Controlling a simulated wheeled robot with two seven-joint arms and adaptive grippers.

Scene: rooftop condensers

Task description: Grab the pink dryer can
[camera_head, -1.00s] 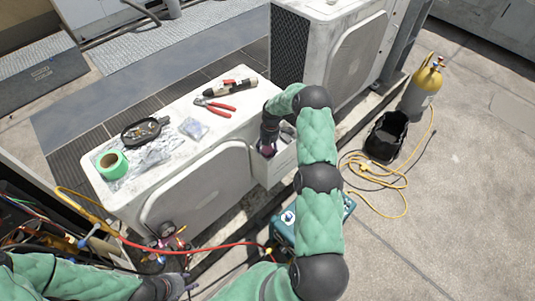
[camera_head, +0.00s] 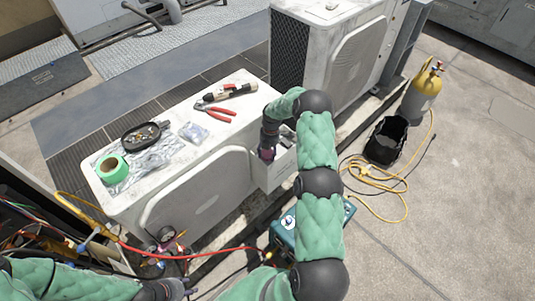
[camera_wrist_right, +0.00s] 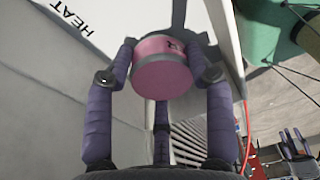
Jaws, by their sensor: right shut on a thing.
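In the head view my right gripper (camera_head: 267,152) is at the white box on the front of the near condenser, and the arm and fingers mostly hide the can there. My left gripper (camera_head: 178,289) is low at the lower left of the head view, and its fingers are too small and dark to read.
On the near condenser's top (camera_head: 180,95) lie red-handled pliers (camera_head: 216,111), a black dish (camera_head: 142,135), green tape (camera_head: 111,168) and a small bag (camera_head: 193,132). A black bin (camera_head: 386,140) and a yellow-topped cylinder (camera_head: 423,92) stand right. A red hose (camera_head: 195,258) crosses the front.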

